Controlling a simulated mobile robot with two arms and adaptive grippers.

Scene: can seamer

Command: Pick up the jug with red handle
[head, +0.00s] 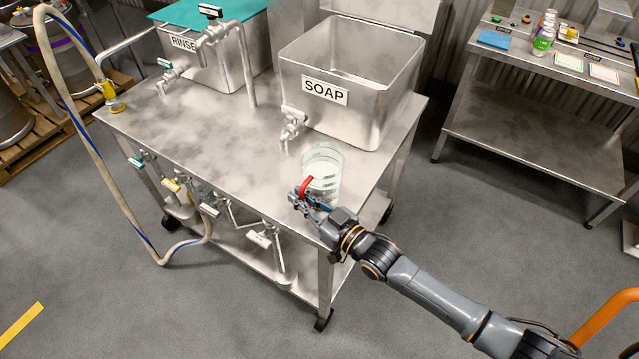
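A clear jug (324,172) with pale measuring bands stands upright on the front right part of the steel cart top, below the soap tank's tap. Its red handle (306,184) is on the side toward my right gripper. My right gripper (304,199) is at the handle, with its fingers close around the lower part. I cannot tell whether the fingers are closed on it. The gripper partly hides the handle and the jug's base. My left gripper is not in view.
The soap tank (352,102) with its tap (290,124) stands just behind the jug. The rinse tank (215,62) and a bent pipe (246,65) are farther left. A hose hangs at the cart's left. A bench (540,130) stands at the right. The cart top left of the jug is clear.

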